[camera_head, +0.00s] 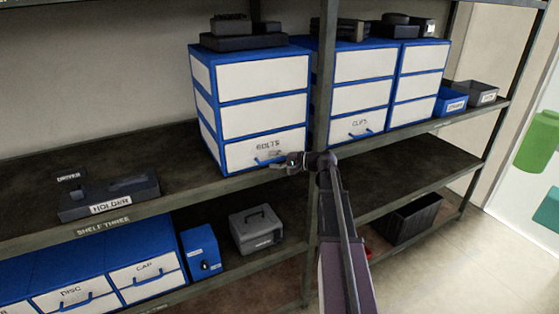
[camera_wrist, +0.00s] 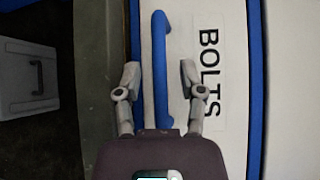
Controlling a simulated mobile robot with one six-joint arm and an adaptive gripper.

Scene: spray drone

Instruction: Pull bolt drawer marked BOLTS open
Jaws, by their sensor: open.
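The bolt drawer (camera_head: 252,152) is the bottom white front of a blue-framed cabinet on the shelf, lettered BOLTS, with a blue bar handle (camera_head: 268,161). It looks closed, flush with the cabinet. My gripper (camera_head: 292,162) is at the right end of the handle. In the wrist view the drawer front (camera_wrist: 245,60) fills the right side, and the BOLTS label (camera_wrist: 209,70) stands sideways. The blue handle (camera_wrist: 160,70) runs between the two open fingers of my gripper (camera_wrist: 160,85), with a gap on each side. I cannot tell how deep the fingers reach around it.
A shelf upright (camera_head: 326,90) stands just right of the cabinet, close to my arm. The CLIPS drawer (camera_head: 357,126) is beyond it. A black holder (camera_head: 108,197) sits to the left. A grey case (camera_head: 256,228) stands on the shelf below. Bare shelf lies left of the cabinet.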

